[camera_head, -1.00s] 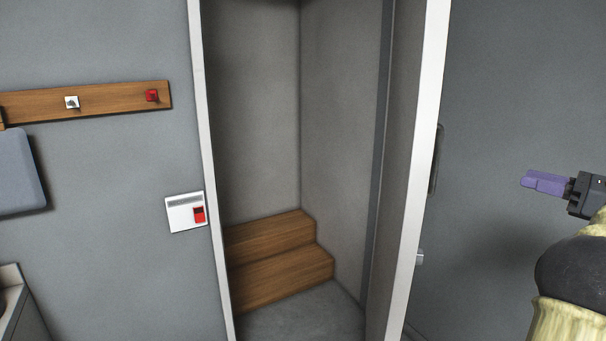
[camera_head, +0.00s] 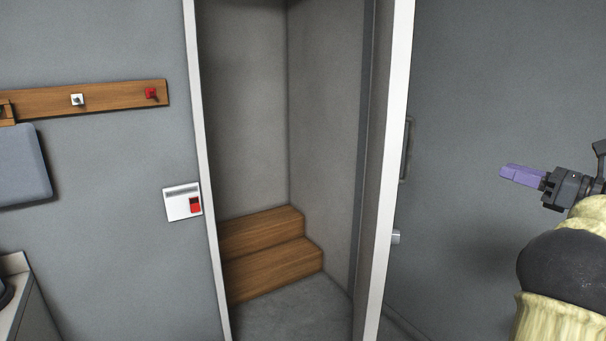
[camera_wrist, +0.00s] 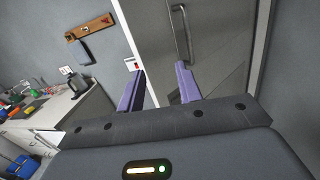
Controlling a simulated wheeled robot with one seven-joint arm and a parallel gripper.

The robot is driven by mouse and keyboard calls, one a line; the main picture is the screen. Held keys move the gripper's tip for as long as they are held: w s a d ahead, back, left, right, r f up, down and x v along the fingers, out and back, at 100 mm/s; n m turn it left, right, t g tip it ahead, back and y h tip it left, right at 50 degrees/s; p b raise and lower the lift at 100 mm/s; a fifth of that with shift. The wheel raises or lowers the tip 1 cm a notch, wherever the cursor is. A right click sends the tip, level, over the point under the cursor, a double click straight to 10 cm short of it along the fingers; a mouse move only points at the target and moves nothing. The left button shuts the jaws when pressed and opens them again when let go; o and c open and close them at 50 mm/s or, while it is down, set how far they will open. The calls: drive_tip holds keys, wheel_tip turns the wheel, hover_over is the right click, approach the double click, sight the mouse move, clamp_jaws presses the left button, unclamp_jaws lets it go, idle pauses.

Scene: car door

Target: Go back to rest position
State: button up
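My gripper (camera_head: 522,175) has purple fingers and is at the right of the head view, in front of the grey door panel and apart from it. In the wrist view my gripper (camera_wrist: 158,88) shows two purple fingers spread apart with nothing between them. The door (camera_head: 470,120) stands open, with a doorway to its left in the head view. Its bar handle (camera_head: 407,150) is on the panel, left of my gripper; the handle also shows in the wrist view (camera_wrist: 180,32), beyond the fingers.
Wooden steps (camera_head: 265,255) stand inside the doorway. A white switch box (camera_head: 182,202) with a red part is on the left wall, below a wooden hook rail (camera_head: 110,98). A counter (camera_wrist: 70,108) with several items lies at left in the wrist view.

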drive_tip(key=w+a+f+m+t+h, duration=0.1)
drive_tip(key=w+f+m+t+h, duration=0.15)
drive_tip(key=w+m+h, duration=0.65)
drive_tip(key=w+a+f+m+t+h, duration=0.1)
drive_tip(key=a+f+m+t+h, duration=0.2)
drive_tip(key=m, duration=1.2)
drive_tip(key=s+a+f+m+g+h, duration=0.3)
drive_tip(key=a+f+m+g, duration=0.4)
drive_tip(key=f+m, duration=0.5)
drive_tip(key=s+a+f+m+g+y, duration=0.25)
drive_tip(key=s+a+f+g, duration=0.25)
drive_tip(key=s+a+f, duration=0.6)
drive_tip(key=s+a+f+m+g+y, duration=0.1)
drive_tip(key=s+a+f+m+g, duration=0.35)
drive_tip(key=s+a+f, duration=0.65)
wheel_tip(320, 180, up, 17)
drive_tip(key=s+d+g+p, duration=0.1)
drive_tip(key=s+d+p, duration=0.1)
drive_tip(key=p, duration=1.2)
drive_tip(key=shift+s+p, duration=0.15)
drive_tip(key=shift+p, duration=0.2)
drive_tip(key=shift+d, duration=0.1)
